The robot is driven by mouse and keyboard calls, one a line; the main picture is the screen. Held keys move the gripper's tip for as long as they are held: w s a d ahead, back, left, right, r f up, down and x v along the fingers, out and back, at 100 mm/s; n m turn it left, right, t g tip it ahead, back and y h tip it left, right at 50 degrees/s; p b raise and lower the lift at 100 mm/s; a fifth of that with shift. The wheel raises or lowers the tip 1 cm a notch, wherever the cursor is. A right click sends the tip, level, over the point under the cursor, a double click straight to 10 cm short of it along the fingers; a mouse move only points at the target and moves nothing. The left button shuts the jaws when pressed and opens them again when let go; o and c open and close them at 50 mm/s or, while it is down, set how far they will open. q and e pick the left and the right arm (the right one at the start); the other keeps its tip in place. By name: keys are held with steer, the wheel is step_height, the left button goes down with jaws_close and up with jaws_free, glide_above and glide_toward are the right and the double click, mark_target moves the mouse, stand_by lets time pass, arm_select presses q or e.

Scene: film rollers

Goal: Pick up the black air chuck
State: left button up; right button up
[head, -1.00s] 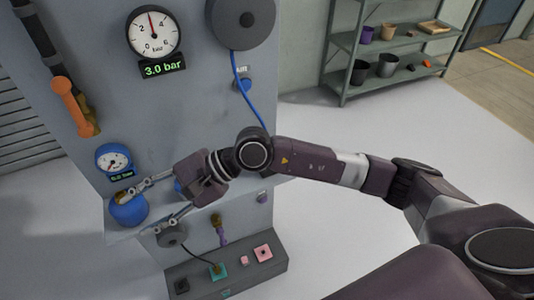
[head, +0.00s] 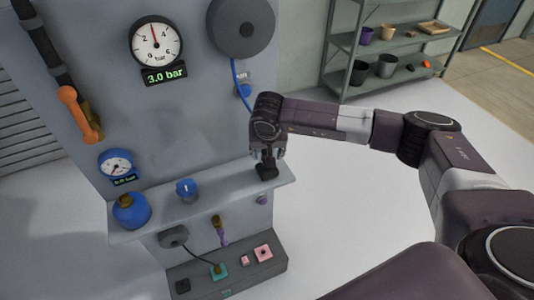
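The black air chuck (head: 267,171) appears as a small dark piece with a flat foot and a short stem on the right end of the grey shelf. My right gripper (head: 268,157) points down directly over it. Its fingers show on both sides of the stem with a gap between them, so it looks open. Whether a finger touches the chuck is too small to tell. My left gripper is not in view.
On the shelf (head: 160,214) stand a blue round vessel (head: 131,212) at the left and a blue knob-like piece (head: 187,189) in the middle. Gauges, a hose reel (head: 241,26) and an orange handle (head: 79,112) are on the panel. A grey box (head: 200,282) with coloured sockets sits below.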

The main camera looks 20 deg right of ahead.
steer(key=shift+x, duration=1.25)
jaws_close()
